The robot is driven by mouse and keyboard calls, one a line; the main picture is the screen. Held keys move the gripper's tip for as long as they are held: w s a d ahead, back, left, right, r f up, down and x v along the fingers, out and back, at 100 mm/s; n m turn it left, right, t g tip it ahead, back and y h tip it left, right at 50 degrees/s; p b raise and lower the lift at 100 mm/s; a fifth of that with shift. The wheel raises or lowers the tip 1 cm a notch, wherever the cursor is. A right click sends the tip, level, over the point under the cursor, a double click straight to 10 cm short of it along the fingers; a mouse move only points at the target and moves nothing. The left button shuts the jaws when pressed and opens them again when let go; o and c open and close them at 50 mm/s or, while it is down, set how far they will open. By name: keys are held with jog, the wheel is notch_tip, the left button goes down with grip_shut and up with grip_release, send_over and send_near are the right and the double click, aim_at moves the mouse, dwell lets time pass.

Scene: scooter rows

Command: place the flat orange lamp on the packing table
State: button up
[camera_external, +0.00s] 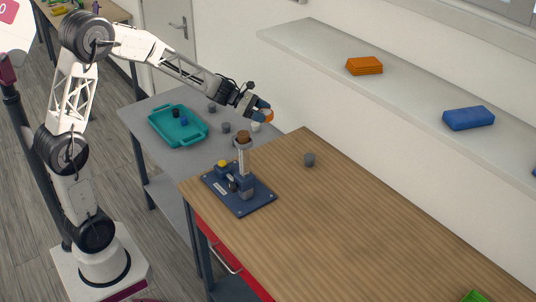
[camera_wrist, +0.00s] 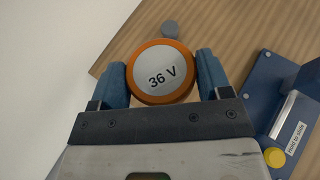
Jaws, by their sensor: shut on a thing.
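A flat round orange piece (camera_wrist: 160,72) with a white face reading "36 V" sits between the blue fingers of my gripper (camera_wrist: 163,78). The fingers are shut on its two sides. In the external view my gripper (camera_external: 259,108) holds the orange piece (camera_external: 268,117) in the air, near the far left corner of the wooden-topped table (camera_external: 370,215). A grey table (camera_external: 150,112) stands to the left behind it. I cannot tell which of the two is the packing table.
A blue fixture (camera_external: 236,190) with a post and yellow button (camera_external: 222,164) stands on the wooden table. A grey cylinder (camera_external: 309,160) is beyond it. A teal tray (camera_external: 190,138) and several small cylinders are on the grey table. The wooden table's middle is clear.

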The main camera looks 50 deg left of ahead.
jog(key=s+a+f+n+t+y, duration=0.1)
jog(key=s+a+n+t+y, duration=0.1)
jog(key=s+a, duration=0.9)
jog(key=s+a+n+t+y, duration=0.15)
jog(key=s+a, duration=0.55)
jog(key=s, duration=0.8)
jog(key=s+a+f+n+y, duration=0.2)
jog(key=s+n, duration=0.1)
jog(key=s, duration=0.9)
notch_tip(320, 180, down, 22)
jog(key=shift+w+d+m+t, duration=0.15)
jog(key=shift+w+m+t, duration=0.1)
jog(key=shift+m+t, duration=0.15)
send_over(181, 168)
jog(key=shift+f, duration=0.75)
